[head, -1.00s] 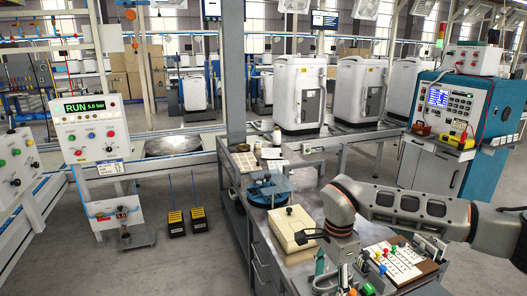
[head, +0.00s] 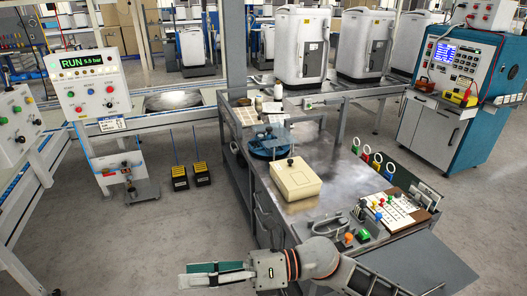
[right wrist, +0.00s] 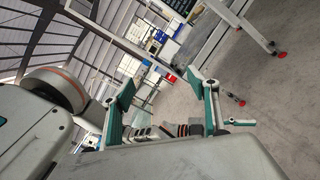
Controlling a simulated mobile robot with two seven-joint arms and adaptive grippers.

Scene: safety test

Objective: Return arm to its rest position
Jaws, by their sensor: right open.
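My right arm (head: 325,262) comes in at the bottom of the head view, in front of the workbench's near end. Its gripper (head: 195,276) points left, off the bench and over the floor, apart from all objects. In the right wrist view the gripper (right wrist: 158,92) has its two green-padded fingers spread wide with nothing between them. My left gripper is not in view.
The workbench (head: 335,165) carries a beige box (head: 295,178), a blue round fixture (head: 270,146) and a board with coloured pegs (head: 400,207). A panel reading RUN (head: 95,85) stands left. Grey floor (head: 150,235) lies clear left of the bench.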

